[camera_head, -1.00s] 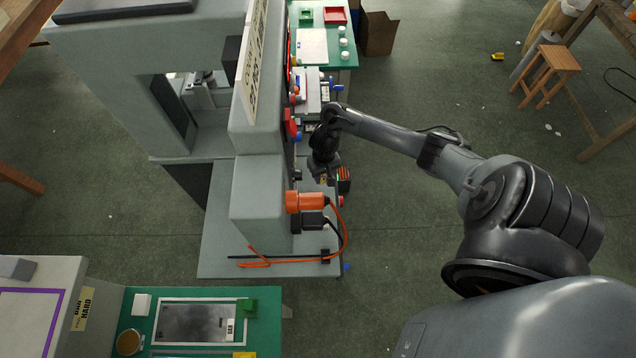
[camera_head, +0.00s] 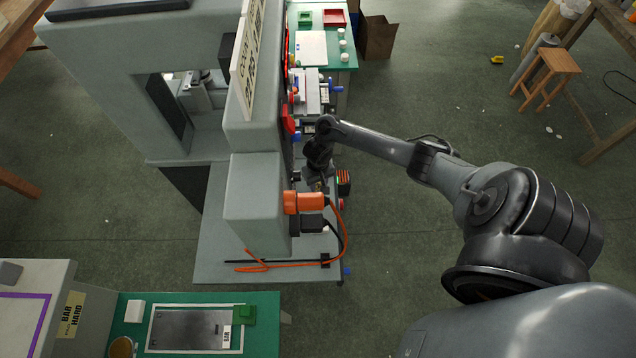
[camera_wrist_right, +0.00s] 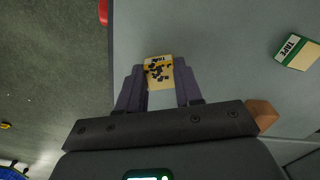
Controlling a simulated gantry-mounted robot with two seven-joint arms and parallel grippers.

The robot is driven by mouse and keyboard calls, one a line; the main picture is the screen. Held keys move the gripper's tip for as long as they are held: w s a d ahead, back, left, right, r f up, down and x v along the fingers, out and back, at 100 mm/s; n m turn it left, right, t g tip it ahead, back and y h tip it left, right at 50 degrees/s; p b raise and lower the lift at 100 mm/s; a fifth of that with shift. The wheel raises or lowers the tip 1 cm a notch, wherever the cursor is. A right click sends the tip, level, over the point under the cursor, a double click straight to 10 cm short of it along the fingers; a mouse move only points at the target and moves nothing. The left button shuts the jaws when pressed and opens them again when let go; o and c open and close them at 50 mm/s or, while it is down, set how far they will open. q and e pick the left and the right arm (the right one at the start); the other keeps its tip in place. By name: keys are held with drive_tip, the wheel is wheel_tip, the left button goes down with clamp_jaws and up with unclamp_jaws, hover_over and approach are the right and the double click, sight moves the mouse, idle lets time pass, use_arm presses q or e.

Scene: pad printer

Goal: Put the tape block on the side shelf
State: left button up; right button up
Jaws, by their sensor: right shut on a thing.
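A second block marked TAPE (camera_wrist_right: 298,52), cream and green, lies on that surface to the right. In the head view my right gripper (camera_head: 317,184) is small and dark, above the grey shelf plate (camera_head: 218,235) of the machine. My left gripper is out of view.
The grey machine body (camera_head: 253,195) rises to the left. Open floor (camera_head: 420,245) lies to the right.

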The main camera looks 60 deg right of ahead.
sight(318, 185)
drive_tip(key=shift+f, duration=0.15)
drive_tip(key=o, duration=1.1)
wheel_tip(318, 185, up, 12)
drive_tip(key=p, duration=0.6)
drive_tip(key=shift+r, duration=0.2)
